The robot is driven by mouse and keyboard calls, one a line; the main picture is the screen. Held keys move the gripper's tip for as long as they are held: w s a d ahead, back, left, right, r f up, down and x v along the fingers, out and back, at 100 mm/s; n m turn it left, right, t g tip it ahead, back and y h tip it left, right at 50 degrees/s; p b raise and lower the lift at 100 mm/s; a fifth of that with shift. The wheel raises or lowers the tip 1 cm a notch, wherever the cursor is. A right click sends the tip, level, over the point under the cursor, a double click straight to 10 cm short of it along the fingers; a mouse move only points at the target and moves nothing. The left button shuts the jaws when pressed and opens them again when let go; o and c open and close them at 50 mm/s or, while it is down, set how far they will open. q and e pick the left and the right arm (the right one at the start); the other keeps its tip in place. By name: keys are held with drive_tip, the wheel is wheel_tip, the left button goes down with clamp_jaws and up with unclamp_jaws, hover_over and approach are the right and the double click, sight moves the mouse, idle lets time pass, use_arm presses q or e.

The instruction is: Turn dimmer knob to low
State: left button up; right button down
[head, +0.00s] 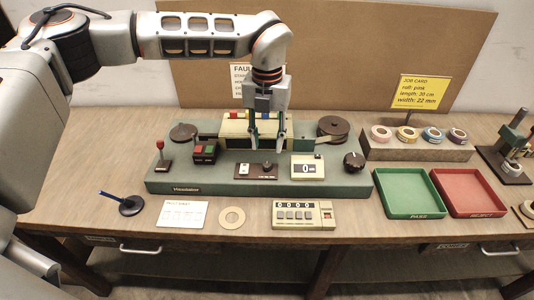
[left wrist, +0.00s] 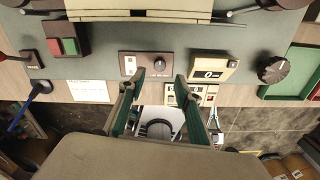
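A small dark round knob (head: 267,165) sits on a brown panel (head: 255,173) with a white switch (head: 244,168), at the front middle of the green machine base. The knob also shows in the left wrist view (left wrist: 159,63), just beyond the fingertips. A larger black knob (head: 354,160) stands at the right end of the base; I cannot read a label on either. My left gripper (head: 266,146) points down above and behind the brown panel. Its green fingers are apart with nothing between them, as the left wrist view (left wrist: 159,82) also shows. My right gripper is not visible.
Close by are a red-topped lever (head: 161,151), red and green buttons (head: 205,151) and a white counter box (head: 308,168). A counter with buttons (head: 297,214) lies in front. Green (head: 409,193) and red (head: 470,193) trays stand to the right.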

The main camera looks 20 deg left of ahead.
use_arm(q)
wheel_tip(320, 180, up, 5)
drive_tip(key=shift+r, duration=0.1)
idle(0.6)
